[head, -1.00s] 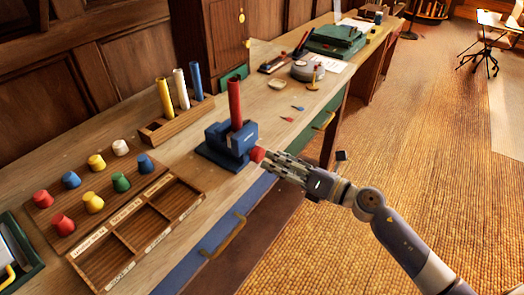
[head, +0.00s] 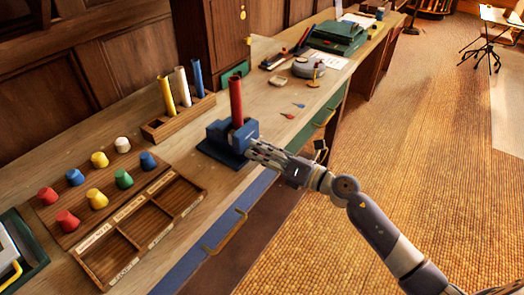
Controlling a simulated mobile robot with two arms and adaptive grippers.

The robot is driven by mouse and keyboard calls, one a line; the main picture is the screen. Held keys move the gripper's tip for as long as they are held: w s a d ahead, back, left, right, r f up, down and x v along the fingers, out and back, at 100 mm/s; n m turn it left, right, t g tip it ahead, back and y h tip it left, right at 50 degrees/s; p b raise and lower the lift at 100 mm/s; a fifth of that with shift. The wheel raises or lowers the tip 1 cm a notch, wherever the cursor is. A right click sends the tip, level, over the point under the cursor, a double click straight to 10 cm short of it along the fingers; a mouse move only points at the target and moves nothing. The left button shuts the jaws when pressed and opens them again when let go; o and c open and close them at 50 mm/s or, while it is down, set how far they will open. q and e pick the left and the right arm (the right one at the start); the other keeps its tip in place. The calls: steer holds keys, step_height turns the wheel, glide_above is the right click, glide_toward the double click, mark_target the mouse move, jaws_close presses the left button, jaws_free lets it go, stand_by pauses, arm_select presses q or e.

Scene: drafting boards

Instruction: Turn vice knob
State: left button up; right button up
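A blue vice (head: 216,148) stands at the front edge of the wooden bench, with a red tube (head: 236,100) upright in it. My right gripper (head: 256,150) is at the vice's front right side, its fingers pointing at the vice where the knob sits. The red knob is hidden by the gripper. I cannot tell whether the fingers are closed on it. My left gripper is not in view.
Left of the vice are a compartment tray (head: 118,248), a board of coloured knobs (head: 66,238) and a wooden rack (head: 158,130) of tubes. Small darts (head: 288,116) lie to the right.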

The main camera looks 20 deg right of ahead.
steer(key=shift+r+m+p, duration=0.2)
steer(key=shift+m+p, duration=0.4)
steer(key=shift+p, duration=0.1)
steer(key=shift+m+p, duration=0.4)
steer(key=shift+m, duration=0.1)
steer(key=shift+f+m, duration=0.25)
steer(key=shift+m, duration=0.55)
steer(key=o, duration=0.8)
steer(key=shift+s+d, duration=0.1)
steer(key=shift+d, duration=0.05)
steer(key=v, duration=1.1)
steer(key=shift+s+d, duration=0.3)
